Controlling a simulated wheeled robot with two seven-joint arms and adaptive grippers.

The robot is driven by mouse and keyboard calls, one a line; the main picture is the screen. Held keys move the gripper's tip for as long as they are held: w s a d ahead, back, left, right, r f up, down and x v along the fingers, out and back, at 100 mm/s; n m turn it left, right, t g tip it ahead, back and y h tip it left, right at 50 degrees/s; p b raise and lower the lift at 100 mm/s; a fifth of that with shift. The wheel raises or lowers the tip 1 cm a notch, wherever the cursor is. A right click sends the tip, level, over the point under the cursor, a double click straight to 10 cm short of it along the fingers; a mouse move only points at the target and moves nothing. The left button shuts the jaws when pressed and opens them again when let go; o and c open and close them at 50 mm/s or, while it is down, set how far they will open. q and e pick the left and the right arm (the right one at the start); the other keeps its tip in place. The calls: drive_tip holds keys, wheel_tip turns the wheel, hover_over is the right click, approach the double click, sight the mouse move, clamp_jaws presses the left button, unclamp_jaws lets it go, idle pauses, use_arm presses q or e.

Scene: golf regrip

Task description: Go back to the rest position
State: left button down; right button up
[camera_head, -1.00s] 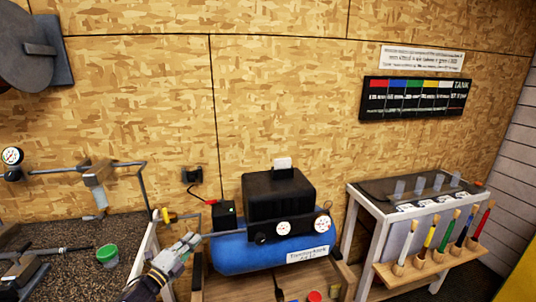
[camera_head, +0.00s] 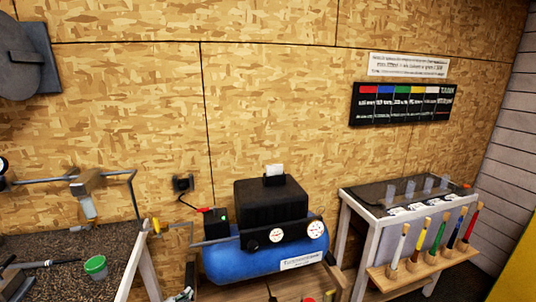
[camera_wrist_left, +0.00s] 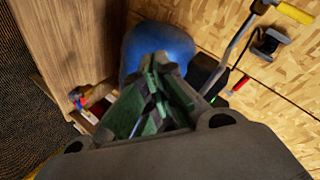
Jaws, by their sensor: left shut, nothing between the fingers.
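My left gripper (camera_head: 183,295) shows only as a small piece at the bottom edge of the head view, left of the blue compressor tank (camera_head: 240,262). The rest of that arm is out of the picture. In the left wrist view, the gripper's fingers with green pads (camera_wrist_left: 152,105) are closed together with nothing held. The blue tank (camera_wrist_left: 165,45) lies beyond them there. My right gripper is not in view.
A dark-topped workbench (camera_head: 70,250) with a green-lidded cup (camera_head: 95,266) stands at the left. A white-legged table (camera_head: 375,210) with several coloured-handled tools in a wooden rack (camera_head: 425,262) stands at the right. A wooden wall (camera_head: 270,100) is behind.

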use_arm(q)
drive_tip(key=s+d+f+n+g, duration=0.2)
drive_tip(key=s+n+g, duration=0.25)
drive_tip(key=s, duration=0.65)
drive_tip(key=s+d+f+n+g, duration=0.1)
drive_tip(key=s+d+n+g, duration=0.3)
drive_tip(key=s, duration=0.7)
drive_tip(key=s+a+f+g, duration=0.1)
drive_tip(key=s+f, duration=0.1)
drive_tip(key=f, duration=1.5)
drive_tip(key=s+a+f+g, duration=0.1)
drive_tip(key=f, duration=1.6)
drive_tip(key=s+a+f, duration=0.2)
drive_tip(key=s+f, duration=0.7)
drive_tip(key=s, duration=0.2)
drive_tip(key=s+a+f+m+g, duration=0.1)
drive_tip(key=s+a+f, duration=0.1)
drive_tip(key=s+f, duration=0.8)
drive_tip(key=shift+s, duration=0.5)
